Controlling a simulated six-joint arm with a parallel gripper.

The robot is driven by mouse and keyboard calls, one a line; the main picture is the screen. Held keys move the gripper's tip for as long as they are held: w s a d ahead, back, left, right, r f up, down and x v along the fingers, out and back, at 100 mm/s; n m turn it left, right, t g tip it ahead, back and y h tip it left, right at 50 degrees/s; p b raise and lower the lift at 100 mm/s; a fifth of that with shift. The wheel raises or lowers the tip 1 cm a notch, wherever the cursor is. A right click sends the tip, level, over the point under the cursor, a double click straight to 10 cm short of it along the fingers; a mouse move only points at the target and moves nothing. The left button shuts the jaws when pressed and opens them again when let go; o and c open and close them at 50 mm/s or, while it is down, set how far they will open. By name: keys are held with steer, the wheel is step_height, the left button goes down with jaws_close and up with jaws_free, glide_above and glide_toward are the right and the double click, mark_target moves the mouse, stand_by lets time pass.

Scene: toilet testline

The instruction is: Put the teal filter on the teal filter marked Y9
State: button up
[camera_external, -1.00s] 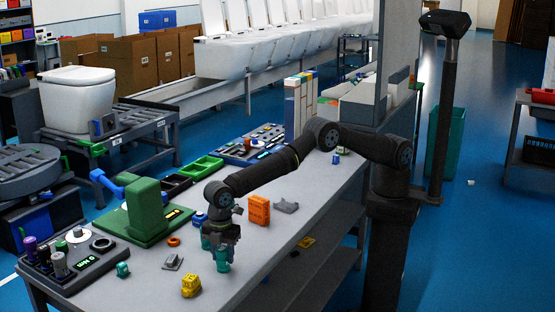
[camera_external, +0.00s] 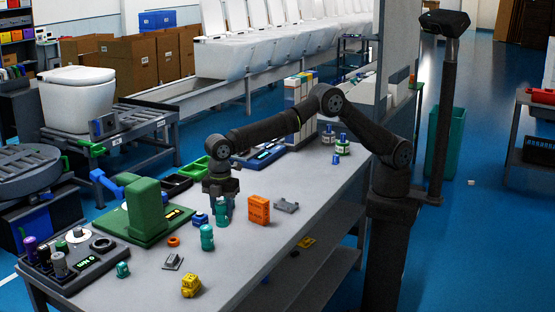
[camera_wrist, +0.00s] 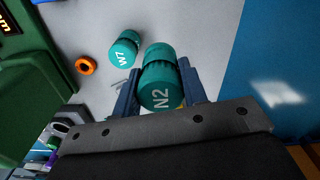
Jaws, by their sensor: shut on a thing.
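My gripper (camera_external: 221,198) is shut on a teal filter (camera_external: 222,213) marked N2, which also shows between the fingers in the wrist view (camera_wrist: 159,86). Whether its lower end clears the table cannot be told. A second teal filter (camera_external: 207,238) stands on the table in front of the gripper; in the wrist view it is marked W7 (camera_wrist: 123,51) and is apart from the held one. A third teal piece (camera_external: 123,270) sits at the table's front left, its marking unreadable. No Y9 marking is readable.
An orange box (camera_external: 259,209) and a grey bracket (camera_external: 286,206) lie right of the gripper. A blue part (camera_external: 200,219), an orange ring (camera_external: 173,241), a grey piece (camera_external: 173,262) and a yellow part (camera_external: 191,285) are near. A green fixture (camera_external: 147,208) stands left. Front right tabletop is clear.

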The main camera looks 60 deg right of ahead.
steer(key=shift+w+d+r, duration=0.4)
steer(key=shift+w+d, duration=0.1)
steer(key=shift+d, duration=0.2)
steer(key=w+d+r, duration=0.3)
steer(key=w+d, duration=0.2)
steer(key=d, duration=0.7)
steer(key=w+d+r, duration=0.2)
steer(key=w+d, duration=0.3)
steer(key=d, duration=0.8)
steer(key=w+d+r, duration=0.3)
steer(key=w+d, duration=0.2)
steer(key=d, duration=0.7)
steer(key=shift+w+a+f, duration=0.15)
steer(key=shift+a+f, duration=5.3)
steer(key=shift+a, duration=0.2)
